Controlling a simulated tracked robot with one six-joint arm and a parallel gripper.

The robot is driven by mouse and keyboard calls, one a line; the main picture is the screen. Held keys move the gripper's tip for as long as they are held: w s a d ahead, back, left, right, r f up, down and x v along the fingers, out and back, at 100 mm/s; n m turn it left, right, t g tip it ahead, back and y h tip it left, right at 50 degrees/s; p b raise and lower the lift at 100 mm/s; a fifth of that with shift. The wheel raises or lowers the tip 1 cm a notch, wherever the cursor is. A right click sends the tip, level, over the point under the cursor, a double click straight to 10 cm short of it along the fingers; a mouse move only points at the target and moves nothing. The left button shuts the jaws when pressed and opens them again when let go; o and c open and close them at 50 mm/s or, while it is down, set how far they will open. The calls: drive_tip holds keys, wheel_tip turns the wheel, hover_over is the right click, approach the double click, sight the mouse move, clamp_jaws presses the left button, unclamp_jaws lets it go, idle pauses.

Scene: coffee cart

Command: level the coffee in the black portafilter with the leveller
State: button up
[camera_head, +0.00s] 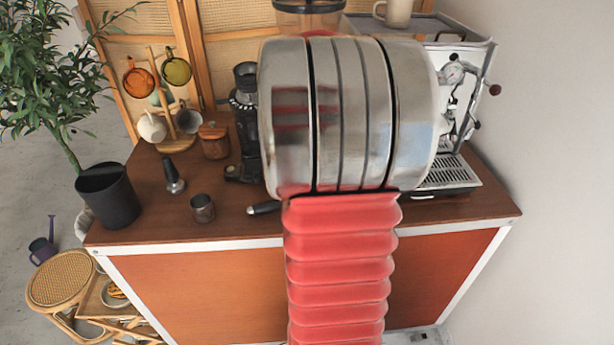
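A black handle with a pale end (263,208) lies near the front of the brown counter, partly hidden behind my arm. It may be the portafilter's handle; the basket and any coffee are hidden. A tool with a black grip and a silver base (174,178) stands upright on the left of the counter. I cannot tell whether it is the leveller or a tamper. My arm's metal joint and red sleeve fill the middle of the view. My gripper is not visible.
A small metal cup (203,208) stands on the counter (150,215) near its front edge. Behind are a wooden-lidded jar (214,142), a mug tree with several mugs (155,75) and a black grinder (246,120). The espresso machine (452,165) is at right, partly covered by my arm.

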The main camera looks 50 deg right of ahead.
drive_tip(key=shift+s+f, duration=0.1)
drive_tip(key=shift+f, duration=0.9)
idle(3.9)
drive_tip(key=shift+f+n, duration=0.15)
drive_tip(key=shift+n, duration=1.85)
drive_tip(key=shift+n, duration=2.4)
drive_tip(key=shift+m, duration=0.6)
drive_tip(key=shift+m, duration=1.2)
